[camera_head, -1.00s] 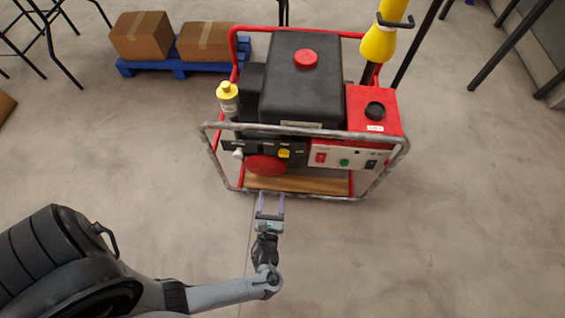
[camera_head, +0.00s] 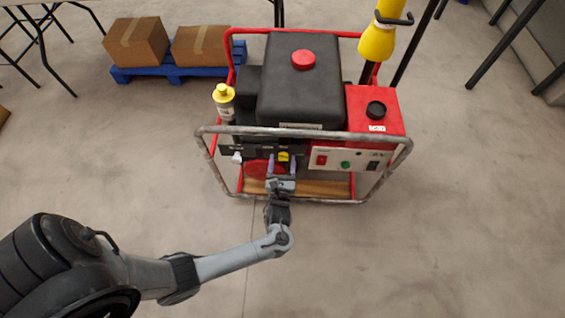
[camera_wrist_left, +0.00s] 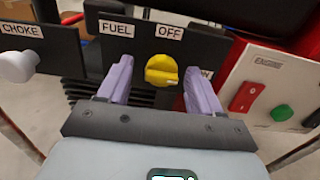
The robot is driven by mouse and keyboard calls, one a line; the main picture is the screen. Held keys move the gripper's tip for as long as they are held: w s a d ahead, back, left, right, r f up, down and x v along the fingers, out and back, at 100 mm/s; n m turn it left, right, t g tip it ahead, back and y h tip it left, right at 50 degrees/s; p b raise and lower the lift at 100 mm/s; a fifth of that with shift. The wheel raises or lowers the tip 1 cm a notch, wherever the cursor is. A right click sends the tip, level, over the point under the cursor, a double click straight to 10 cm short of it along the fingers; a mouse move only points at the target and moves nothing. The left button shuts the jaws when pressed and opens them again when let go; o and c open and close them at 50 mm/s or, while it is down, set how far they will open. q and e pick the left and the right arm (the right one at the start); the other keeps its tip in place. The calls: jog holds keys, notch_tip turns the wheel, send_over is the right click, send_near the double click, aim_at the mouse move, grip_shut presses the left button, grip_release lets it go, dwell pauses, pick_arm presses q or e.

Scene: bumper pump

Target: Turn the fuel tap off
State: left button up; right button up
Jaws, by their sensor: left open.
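The fuel tap is a yellow knob (camera_wrist_left: 162,70) on a black plate labelled FUEL, with OFF written above it. It also shows at the front of the pump in the head view (camera_head: 284,157). The ridge on the knob lies roughly sideways, with a pale mark on its right part. My left gripper (camera_head: 282,160) is open, its fingers reaching in at the front of the frame. In the left wrist view its two purple fingers (camera_wrist_left: 160,80) stand on either side of the knob, apart from it. My right gripper is not in view.
A white choke knob (camera_wrist_left: 17,66) is left of the tap. A panel with a red switch (camera_wrist_left: 243,97) and a green button (camera_wrist_left: 281,112) is to the right. The metal frame bar (camera_head: 300,131) runs across the pump's front. The floor in front is clear.

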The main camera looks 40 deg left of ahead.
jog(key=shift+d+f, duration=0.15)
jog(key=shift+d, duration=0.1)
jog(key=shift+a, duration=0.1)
